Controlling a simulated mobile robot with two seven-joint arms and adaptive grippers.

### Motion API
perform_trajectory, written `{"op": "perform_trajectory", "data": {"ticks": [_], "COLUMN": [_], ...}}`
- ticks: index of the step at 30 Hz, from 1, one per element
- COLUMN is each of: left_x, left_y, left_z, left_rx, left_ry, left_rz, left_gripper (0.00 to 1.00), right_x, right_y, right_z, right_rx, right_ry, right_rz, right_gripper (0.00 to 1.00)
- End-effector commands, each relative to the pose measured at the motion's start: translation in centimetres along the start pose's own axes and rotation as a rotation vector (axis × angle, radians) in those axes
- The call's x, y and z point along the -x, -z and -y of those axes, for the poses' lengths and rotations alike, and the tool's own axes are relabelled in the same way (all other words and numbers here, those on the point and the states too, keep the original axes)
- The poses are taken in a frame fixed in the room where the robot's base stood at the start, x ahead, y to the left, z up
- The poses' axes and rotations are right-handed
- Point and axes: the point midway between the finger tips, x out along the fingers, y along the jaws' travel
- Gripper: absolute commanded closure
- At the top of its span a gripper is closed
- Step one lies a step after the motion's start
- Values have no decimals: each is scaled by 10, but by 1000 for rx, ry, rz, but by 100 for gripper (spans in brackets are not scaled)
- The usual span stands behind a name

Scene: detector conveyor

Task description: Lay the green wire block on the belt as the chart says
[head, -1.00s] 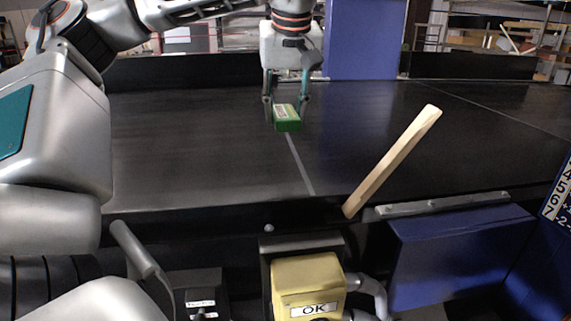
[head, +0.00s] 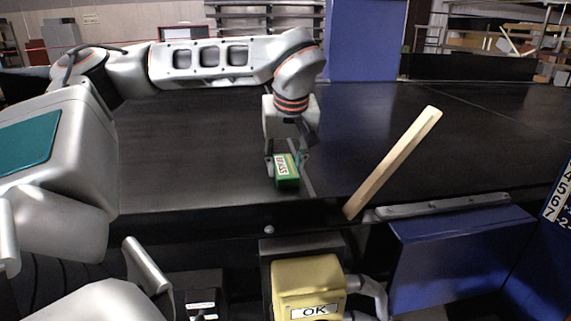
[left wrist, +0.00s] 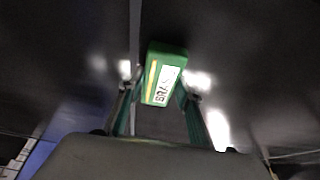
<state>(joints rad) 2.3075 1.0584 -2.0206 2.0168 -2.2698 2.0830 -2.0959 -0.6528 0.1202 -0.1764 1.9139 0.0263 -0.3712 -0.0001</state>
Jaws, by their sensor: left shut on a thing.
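The green block (head: 287,183) has a white label that seems to read "BRASS". My left gripper (head: 286,165) is shut on it, near the front edge of the black belt (head: 190,165). In the left wrist view the green block (left wrist: 171,62) sits between the two fingertips with its label toward the camera. The belt fills the background there, with a pale line running across it. I cannot tell whether the block touches the belt. A chart with numbers (head: 560,200) shows only in part at the right edge. My right gripper is not in view.
A pale wooden bar (head: 395,160) slants up at the belt's front edge, right of the gripper. A yellow box marked OK (head: 308,282) stands below the belt. A blue panel (head: 455,255) is at lower right, and a blue post (head: 365,40) stands behind.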

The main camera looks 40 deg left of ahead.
Motion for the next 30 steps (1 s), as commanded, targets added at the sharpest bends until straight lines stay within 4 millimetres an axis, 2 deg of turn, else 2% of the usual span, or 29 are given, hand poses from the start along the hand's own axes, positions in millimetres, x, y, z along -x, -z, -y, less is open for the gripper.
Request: {"op": "perform_trajectory", "data": {"ticks": [7,8,9,10,23,26,30], "left_x": [-2,-3,-2,-2,4,17,45], "left_y": [-1,-1,-1,-1,1,1,1], "left_z": [0,0,0,0,0,-1,-1], "left_rx": [-1,-1,-1,-1,0,-1,-1], "left_ry": [0,0,0,0,-1,-3,-3], "left_rz": [0,0,0,0,-1,-4,-5], "left_gripper": [93,63,53,49,49,49,49], "right_x": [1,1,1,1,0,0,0], "right_y": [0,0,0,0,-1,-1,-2], "right_z": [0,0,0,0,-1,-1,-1], "right_rx": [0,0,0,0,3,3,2], "right_ry": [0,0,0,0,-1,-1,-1], "right_rz": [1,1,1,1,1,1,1], "right_gripper": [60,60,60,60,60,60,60]}}
